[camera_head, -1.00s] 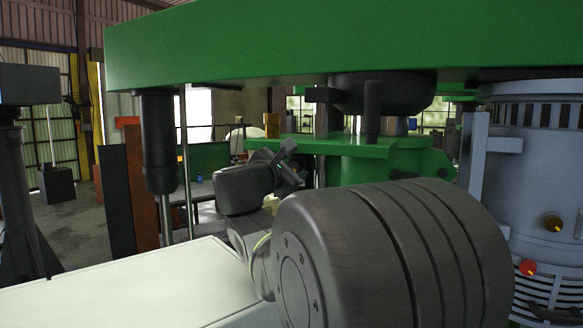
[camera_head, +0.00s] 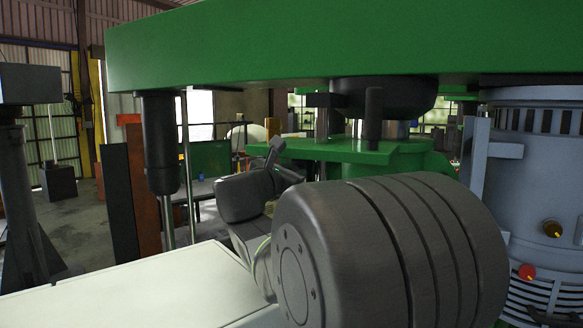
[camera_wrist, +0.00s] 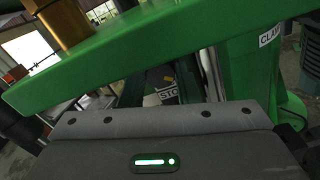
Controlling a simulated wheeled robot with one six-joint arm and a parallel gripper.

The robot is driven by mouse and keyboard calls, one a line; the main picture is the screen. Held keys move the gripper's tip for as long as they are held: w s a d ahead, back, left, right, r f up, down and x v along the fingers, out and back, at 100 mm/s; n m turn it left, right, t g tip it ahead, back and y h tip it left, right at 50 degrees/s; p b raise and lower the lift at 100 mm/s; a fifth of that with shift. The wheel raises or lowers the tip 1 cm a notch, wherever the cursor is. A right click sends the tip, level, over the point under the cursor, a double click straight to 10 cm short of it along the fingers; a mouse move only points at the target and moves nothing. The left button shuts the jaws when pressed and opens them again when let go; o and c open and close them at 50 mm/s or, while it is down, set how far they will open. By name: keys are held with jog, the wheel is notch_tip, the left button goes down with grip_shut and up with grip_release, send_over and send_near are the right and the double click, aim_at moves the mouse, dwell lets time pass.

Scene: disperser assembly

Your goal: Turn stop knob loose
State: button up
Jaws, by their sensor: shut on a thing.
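In the wrist view, a label reading "STO" (camera_wrist: 168,95), partly cut off, shows between the fingers of my gripper (camera_wrist: 170,80), with a small yellow mark above it. My gripper is shut on the stop knob there, under the green plate; the grip itself is mostly hidden by the gripper body. In the head view, my gripper (camera_head: 277,158) is tilted beside the left end of the green clamp bracket. The knob cannot be made out in that view, as my arm and wrist cover the area.
A green beam (camera_head: 340,45) spans overhead. The green bracket (camera_head: 330,151) carries a dark upright handle (camera_head: 373,118). A brass cylinder (camera_wrist: 66,22) stands on the green plate. A "CLAMP" label (camera_wrist: 270,33) is at right.

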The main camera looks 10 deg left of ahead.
jog(key=n+p, duration=0.2)
jog(key=n, duration=0.2)
jog(key=shift+a+r+n+p, duration=0.1)
jog(key=shift+r+n+p, duration=0.05)
jog(key=shift+n+p, duration=0.25)
jog(key=n+p, duration=0.1)
jog(key=n, duration=0.2)
jog(key=shift+n, duration=0.3)
jog(key=n, duration=0.4)
jog(key=shift+a+n, duration=0.15)
jog(key=shift+n, duration=0.15)
jog(key=shift+f+n, duration=0.2)
jog(key=shift+n, duration=2.3)
jog(key=o, duration=1)
jog(key=shift+c, duration=0.2)
jog(key=shift+a, duration=0.1)
